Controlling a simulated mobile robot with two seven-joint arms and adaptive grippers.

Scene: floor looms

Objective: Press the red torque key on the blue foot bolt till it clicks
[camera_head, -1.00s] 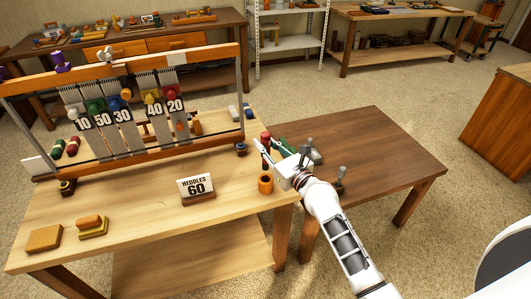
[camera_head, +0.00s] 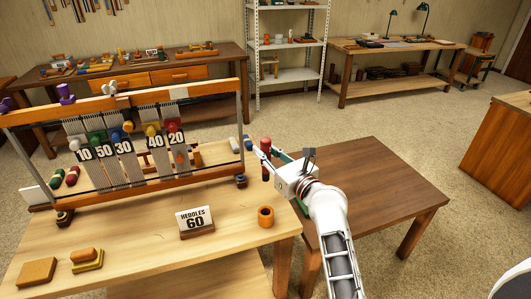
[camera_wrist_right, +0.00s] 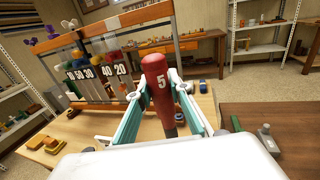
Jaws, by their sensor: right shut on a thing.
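My right gripper (camera_head: 262,157) is shut on the red torque key (camera_head: 266,145), a red-handled tool held roughly upright above the right end of the loom bench. In the right wrist view the key (camera_wrist_right: 158,84) bears a white 5 and sits between the fingers; its lower end is hidden. A small dark, bluish foot bolt (camera_head: 240,181) stands at the loom frame's right foot, left of and below the key in the head view. The key is apart from it. Another foot bolt (camera_head: 65,217), brownish, is at the left foot. My left gripper is not in view.
The loom frame (camera_head: 215,176) stands along the bench, with numbered weights. An orange cup (camera_head: 265,216) and a HEDDLES 60 sign (camera_head: 195,221) stand in front. A dark side table (camera_head: 388,190) adjoins on the right. The bench's front middle is clear.

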